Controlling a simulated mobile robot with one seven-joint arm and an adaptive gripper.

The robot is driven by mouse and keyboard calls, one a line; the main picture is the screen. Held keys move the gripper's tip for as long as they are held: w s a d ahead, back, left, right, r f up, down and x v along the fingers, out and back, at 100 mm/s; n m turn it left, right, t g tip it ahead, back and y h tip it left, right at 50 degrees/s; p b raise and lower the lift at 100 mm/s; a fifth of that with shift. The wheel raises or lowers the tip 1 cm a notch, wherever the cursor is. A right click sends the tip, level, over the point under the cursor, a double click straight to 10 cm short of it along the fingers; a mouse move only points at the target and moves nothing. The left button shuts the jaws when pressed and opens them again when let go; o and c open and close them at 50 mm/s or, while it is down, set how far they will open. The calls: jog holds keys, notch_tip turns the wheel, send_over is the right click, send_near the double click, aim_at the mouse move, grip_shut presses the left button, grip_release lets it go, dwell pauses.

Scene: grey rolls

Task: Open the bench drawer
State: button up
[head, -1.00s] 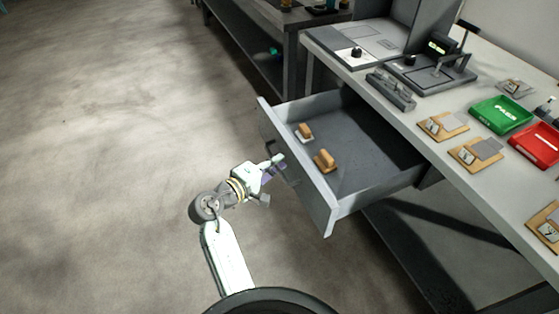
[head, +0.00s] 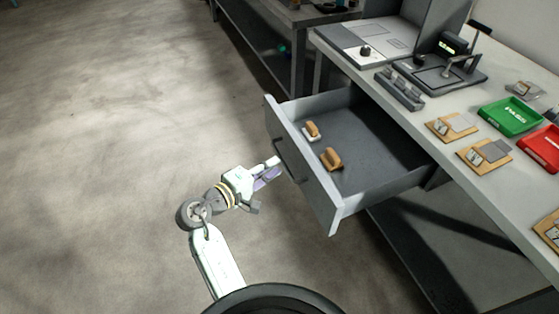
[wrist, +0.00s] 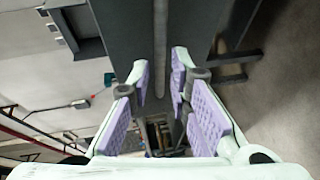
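The grey bench drawer (head: 318,196) is pulled well out from under the bench top, with its inside showing in the head view. Its dark bar handle (head: 289,161) is on the front panel. My gripper (head: 277,170) is just in front of the handle, with its fingers pointing at the drawer front. In the wrist view my gripper (wrist: 160,72) has its purple-padded fingers spread apart, with nothing held between the pads. A long grey bar, seemingly the handle (wrist: 160,40), shows beyond and between the fingertips.
Two wooden-handled stamps (head: 331,158) lie in the drawer. On the bench top (head: 440,135) are a green tray (head: 510,117), a red tray (head: 541,148), wood-based pieces and grey devices. Open floor (head: 110,160) lies to the left.

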jog(key=v, duration=0.7)
jog(key=shift+a, duration=0.1)
